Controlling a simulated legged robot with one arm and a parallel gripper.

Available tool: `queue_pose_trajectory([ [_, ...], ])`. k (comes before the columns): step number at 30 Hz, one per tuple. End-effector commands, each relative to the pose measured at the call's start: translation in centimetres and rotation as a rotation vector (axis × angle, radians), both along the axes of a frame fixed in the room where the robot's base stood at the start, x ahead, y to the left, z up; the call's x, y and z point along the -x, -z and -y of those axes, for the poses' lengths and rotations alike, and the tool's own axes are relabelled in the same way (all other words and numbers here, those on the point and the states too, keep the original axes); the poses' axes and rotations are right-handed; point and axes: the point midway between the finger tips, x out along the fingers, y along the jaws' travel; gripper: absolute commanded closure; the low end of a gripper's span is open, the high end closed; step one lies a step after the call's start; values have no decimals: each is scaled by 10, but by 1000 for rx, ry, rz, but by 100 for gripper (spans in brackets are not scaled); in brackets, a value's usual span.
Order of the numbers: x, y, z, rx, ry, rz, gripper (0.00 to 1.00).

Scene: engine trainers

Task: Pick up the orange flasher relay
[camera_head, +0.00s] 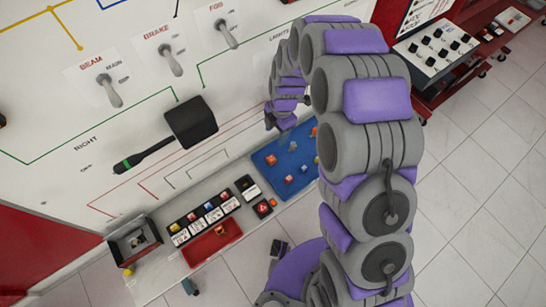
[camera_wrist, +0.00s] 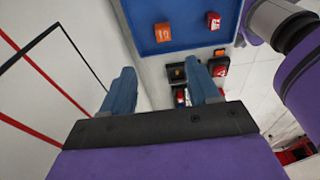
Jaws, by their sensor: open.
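The orange flasher relay looks to be the small orange block (camera_wrist: 163,33) lying in the blue tray (camera_wrist: 185,48) in the wrist view. In the head view an orange block (camera_head: 270,160) lies near the tray's left edge. My gripper (camera_wrist: 162,85) is open, with its two blue fingers apart and nothing between them. In the wrist view the orange block appears beyond the fingertips, apart from them. In the head view my gripper (camera_head: 281,121) hangs above the tray's upper part, close to the wall panel. My arm hides the tray's right side.
A red block (camera_wrist: 213,20) lies to the right of the orange one. Several other small coloured parts lie in the tray. Black and red switches (camera_head: 263,207), a red tray (camera_head: 212,242) and a row of labelled relays stand left. The white panel (camera_head: 120,160) with a protruding black lever (camera_head: 190,122) is close by.

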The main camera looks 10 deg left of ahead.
Motion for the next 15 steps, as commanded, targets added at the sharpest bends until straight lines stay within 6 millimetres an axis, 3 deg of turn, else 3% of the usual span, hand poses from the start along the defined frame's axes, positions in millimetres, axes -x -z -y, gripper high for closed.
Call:
queue_pose_trajectory([
  [9,8,65,-3,1,1,-6,39],
  [15,11,91,-7,0,3,-2,39],
])
